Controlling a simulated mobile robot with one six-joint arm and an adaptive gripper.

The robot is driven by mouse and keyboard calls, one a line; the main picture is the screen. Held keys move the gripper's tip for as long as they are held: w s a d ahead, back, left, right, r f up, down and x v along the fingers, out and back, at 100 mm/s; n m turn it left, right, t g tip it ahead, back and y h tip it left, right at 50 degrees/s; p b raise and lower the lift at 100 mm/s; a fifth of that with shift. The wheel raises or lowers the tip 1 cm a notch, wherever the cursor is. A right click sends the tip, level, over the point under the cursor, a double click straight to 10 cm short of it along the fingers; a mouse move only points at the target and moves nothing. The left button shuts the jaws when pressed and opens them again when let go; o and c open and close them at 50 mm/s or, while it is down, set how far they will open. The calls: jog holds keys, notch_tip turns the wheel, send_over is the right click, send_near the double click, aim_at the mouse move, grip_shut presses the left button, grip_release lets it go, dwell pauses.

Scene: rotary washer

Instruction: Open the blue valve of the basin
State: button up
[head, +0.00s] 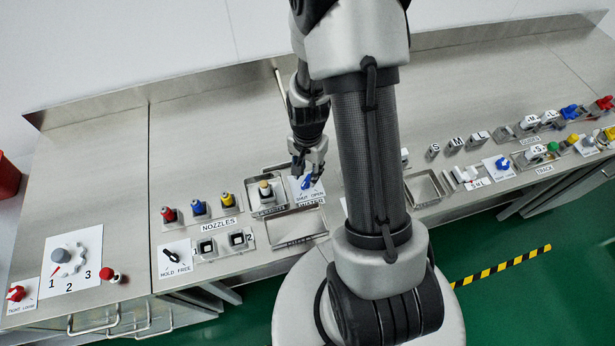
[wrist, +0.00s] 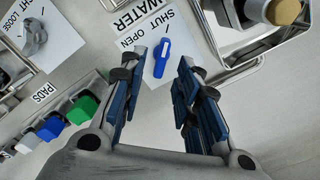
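The blue valve (head: 306,184) is a small lever on a white plate marked SHUT and OPEN, with a WATER label, at the centre of the counter. My gripper (head: 308,173) hangs from above, right over the valve. In the wrist view my gripper (wrist: 172,64) is open, with a gap between the fingers and nothing held. I cannot tell whether a finger touches the lever. The basin (head: 298,229) is a shallow metal tray just in front of the plate.
Red, blue and yellow nozzle knobs (head: 199,207) are further left. Pad knobs (wrist: 66,118) and a grey knob (wrist: 35,38) show at left in the wrist view.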

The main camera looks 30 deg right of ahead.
aim_at(306, 183)
jog(key=shift+f, duration=1.3)
jog(key=shift+c, duration=0.4)
grip_shut()
